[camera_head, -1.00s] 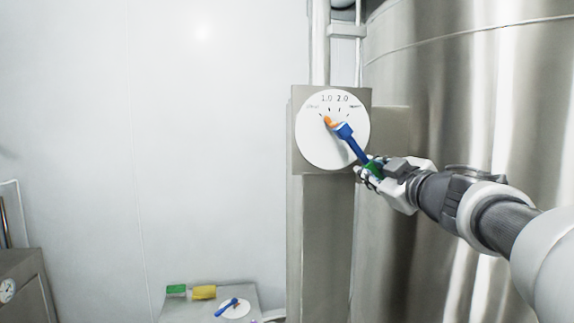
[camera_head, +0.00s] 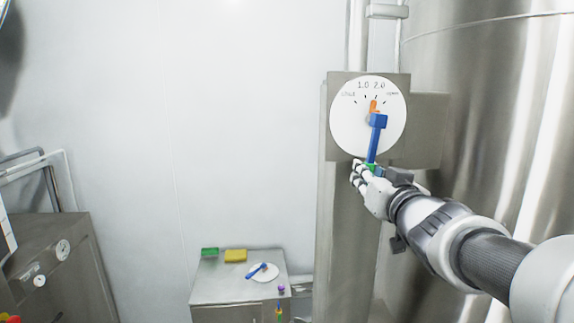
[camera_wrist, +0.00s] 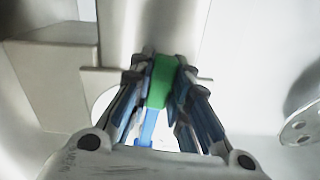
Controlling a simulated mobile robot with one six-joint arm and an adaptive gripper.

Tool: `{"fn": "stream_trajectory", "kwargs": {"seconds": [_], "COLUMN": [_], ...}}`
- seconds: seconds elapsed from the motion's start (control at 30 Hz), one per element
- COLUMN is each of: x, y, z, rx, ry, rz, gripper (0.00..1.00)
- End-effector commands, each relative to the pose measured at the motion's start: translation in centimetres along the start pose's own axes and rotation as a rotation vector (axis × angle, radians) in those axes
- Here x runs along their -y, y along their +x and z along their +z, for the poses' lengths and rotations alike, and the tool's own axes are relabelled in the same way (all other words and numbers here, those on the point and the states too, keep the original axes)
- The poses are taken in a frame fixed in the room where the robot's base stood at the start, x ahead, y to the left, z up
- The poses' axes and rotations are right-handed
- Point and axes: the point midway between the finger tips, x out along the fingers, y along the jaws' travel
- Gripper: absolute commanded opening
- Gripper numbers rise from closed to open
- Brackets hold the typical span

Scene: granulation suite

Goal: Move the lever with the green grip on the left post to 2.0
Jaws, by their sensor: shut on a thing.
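The lever has a blue arm (camera_head: 375,142) and a green grip (camera_head: 371,168), and hangs almost straight down from the hub of a white round dial (camera_head: 345,125) on the post (camera_head: 345,215). Its orange pointer (camera_head: 374,105) points up, between the 1.0 and 2.0 marks and seemingly nearer 2.0. My gripper (camera_head: 364,172) is shut on the green grip from below right, partly hiding it in the head view. In the wrist view the green grip (camera_wrist: 161,82) sits between both fingers, with the blue arm (camera_wrist: 150,125) beyond it.
A large steel vessel (camera_head: 500,120) stands close on the right, behind my arm. A grey cabinet (camera_head: 70,270) stands at left. The wall between is clear.

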Motion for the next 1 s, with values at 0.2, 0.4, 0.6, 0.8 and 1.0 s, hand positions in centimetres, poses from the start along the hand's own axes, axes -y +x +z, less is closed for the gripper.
{"fn": "stream_trajectory", "kwargs": {"seconds": [0.2,0.4,0.6,0.8,1.0], "x": [1.1,1.4,1.5,1.5,1.5], "y": [0.0,0.0,0.0,0.0,0.0], "z": [-0.1,-0.1,-0.1,-0.1,-0.1], "rx": [0.000,0.000,-0.001,-0.001,-0.001], "ry": [0.089,0.124,0.131,0.131,0.130], "rz": [-0.002,-0.001,0.000,-0.001,-0.001], "gripper": [0.00,0.00,0.00,0.00,0.29]}}
